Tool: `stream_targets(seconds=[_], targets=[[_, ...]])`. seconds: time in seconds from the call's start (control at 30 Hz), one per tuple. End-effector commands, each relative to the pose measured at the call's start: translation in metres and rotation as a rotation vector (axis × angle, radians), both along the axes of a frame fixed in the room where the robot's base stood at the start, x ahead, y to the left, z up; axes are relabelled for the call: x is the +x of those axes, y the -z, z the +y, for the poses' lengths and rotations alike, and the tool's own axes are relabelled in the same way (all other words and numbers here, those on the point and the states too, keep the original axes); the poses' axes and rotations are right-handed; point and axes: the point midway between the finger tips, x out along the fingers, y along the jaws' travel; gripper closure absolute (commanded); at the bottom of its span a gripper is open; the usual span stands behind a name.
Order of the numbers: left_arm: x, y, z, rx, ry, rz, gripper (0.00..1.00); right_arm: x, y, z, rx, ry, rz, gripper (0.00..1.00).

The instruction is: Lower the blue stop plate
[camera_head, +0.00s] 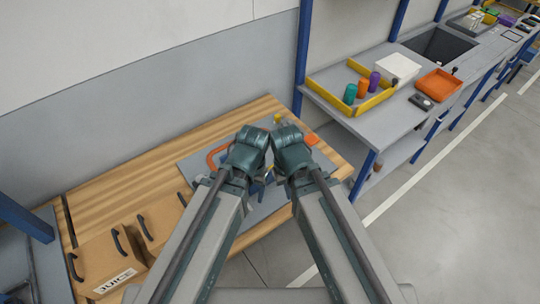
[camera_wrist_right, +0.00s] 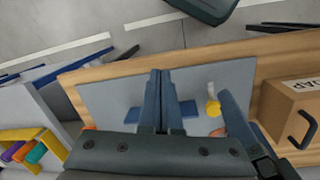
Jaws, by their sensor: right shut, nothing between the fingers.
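In the right wrist view a blue plate shows as two flat pieces on either side of my fingers, one on the right (camera_wrist_right: 189,108) and one on the left. Its middle is hidden behind the fingers. It lies over a grey board (camera_wrist_right: 105,92). My right gripper (camera_wrist_right: 160,78) is shut and empty, its fingers in front of the plate; I cannot tell whether they touch it. In the head view both my arms reach over the board and hide most of it. My left gripper's fingers are hidden there, so its opening does not show.
A yellow knob (camera_wrist_right: 213,108) stands beside the plate. An orange handle (camera_head: 214,154) and an orange block (camera_head: 312,139) are on the board. Cardboard boxes (camera_head: 112,262) stand at the left of the wooden bench (camera_head: 120,180). A grey shelf with a yellow tray (camera_head: 322,82) is at the right.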

Motion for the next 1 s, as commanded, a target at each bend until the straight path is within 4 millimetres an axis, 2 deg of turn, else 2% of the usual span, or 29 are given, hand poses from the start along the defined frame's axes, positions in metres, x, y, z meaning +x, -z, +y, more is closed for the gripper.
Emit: stream_targets(seconds=[0.07, 0.27, 0.47, 0.8, 0.9, 1.0], targets=[[0.000, -0.001, 0.000, 0.000, -0.001, 0.000, 0.23, 0.002, -0.001, -0.001, -0.004, -0.001, 0.000, 1.00], [0.000, -0.005, 0.000, 0.000, -0.004, 0.000, 0.23, 0.027, -0.005, 0.008, 0.014, -0.041, -0.012, 1.00], [0.000, -0.010, 0.000, 0.000, -0.003, 0.000, 0.23, 0.062, -0.009, 0.023, 0.051, -0.096, -0.032, 1.00], [0.000, -0.024, 0.000, 0.000, 0.000, 0.000, 0.23, 0.155, -0.023, 0.063, 0.144, -0.244, -0.099, 1.00], [0.000, -0.026, 0.000, 0.000, 0.001, 0.000, 0.23, 0.175, -0.026, 0.071, 0.164, -0.280, -0.118, 1.00], [0.000, -0.027, 0.000, 0.000, 0.001, 0.000, 0.23, 0.185, -0.028, 0.076, 0.176, -0.301, -0.129, 1.00]])
